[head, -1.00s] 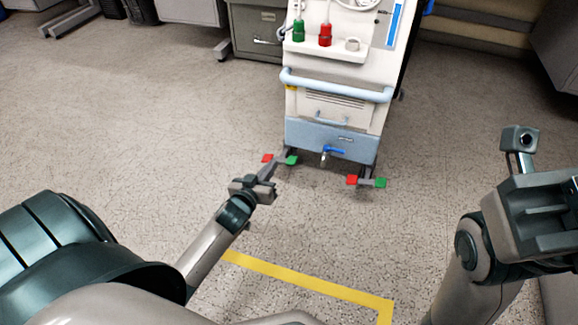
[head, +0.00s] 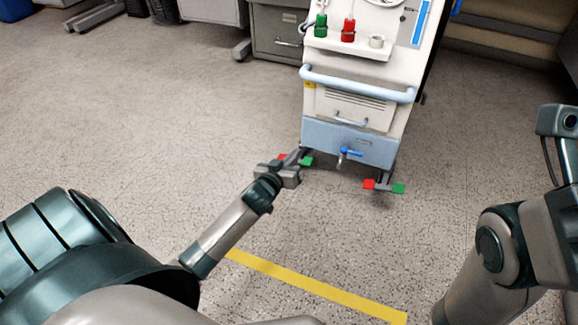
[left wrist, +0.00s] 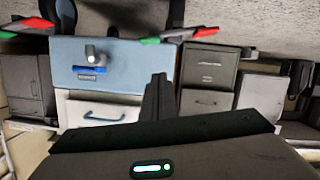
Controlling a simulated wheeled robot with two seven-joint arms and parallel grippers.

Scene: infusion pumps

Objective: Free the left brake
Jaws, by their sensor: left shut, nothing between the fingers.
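The left brake is a pedal with a red pad (head: 282,157) and a green pad (head: 307,161) at the foot of the white and blue pump cart (head: 350,140). In the left wrist view, which is upside down, its red pad (left wrist: 198,32) and green pad (left wrist: 152,40) show at the top. My left gripper (head: 298,157) is shut and empty. In the head view it overlaps the pedal and partly hides it. Whether they touch I cannot tell. The left wrist view shows the shut fingers (left wrist: 159,85) just below the pads. My right arm is at the right edge, its fingers out of view.
The right brake, with a red pad (head: 369,184) and a green pad (head: 398,188), is at the cart's other front corner. A pale blue handle bar (head: 358,84) crosses the cart's front. Yellow floor tape (head: 315,287) lies nearer me. The floor to the left is clear.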

